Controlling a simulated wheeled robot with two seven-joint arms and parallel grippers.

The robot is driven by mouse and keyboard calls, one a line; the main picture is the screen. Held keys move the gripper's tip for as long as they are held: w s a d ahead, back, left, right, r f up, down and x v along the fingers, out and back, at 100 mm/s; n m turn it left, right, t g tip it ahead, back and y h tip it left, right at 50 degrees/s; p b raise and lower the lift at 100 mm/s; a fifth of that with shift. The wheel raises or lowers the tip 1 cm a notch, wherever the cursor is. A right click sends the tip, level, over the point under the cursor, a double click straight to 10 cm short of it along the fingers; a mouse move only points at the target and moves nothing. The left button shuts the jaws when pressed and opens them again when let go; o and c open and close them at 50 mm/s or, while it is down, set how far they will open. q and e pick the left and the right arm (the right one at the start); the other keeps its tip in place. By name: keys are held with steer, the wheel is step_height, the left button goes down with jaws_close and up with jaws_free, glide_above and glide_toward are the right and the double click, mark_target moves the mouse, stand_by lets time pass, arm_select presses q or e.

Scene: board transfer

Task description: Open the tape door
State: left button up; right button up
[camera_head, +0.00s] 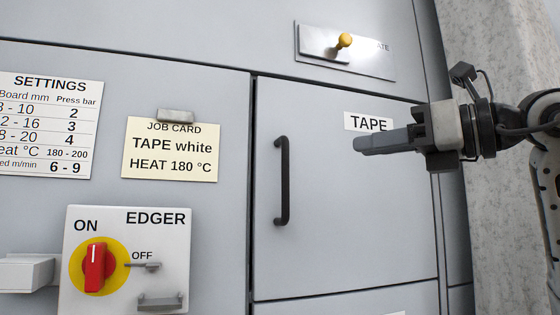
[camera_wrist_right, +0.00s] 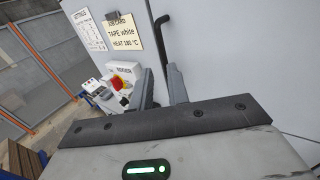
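The tape door (camera_head: 350,230) is a grey panel with a TAPE label (camera_head: 368,123) at its upper right. It looks shut, flush with the cabinet. A black vertical bar handle (camera_head: 283,180) is on its left side; its dark upper part also shows in the right wrist view (camera_wrist_right: 161,25). My right gripper (camera_head: 358,145) comes in from the right, in front of the door, pointing left. Its fingertips are right of the handle and apart from it. In the right wrist view its two fingers (camera_wrist_right: 162,80) stand apart with a gap between them. My left gripper is out of view.
Left of the door are a job card (camera_head: 170,150), a settings sheet (camera_head: 45,125) and the EDGER switch panel (camera_head: 130,240) with a red knob (camera_head: 96,267). A plate with a yellow knob (camera_head: 344,41) is above the door. A concrete wall (camera_head: 500,215) stands at right.

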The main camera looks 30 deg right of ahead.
mark_target(288, 157)
steer(key=p+x, duration=0.3)
steer(key=x, duration=1.2)
steer(key=shift+w, duration=0.35)
jaws_close()
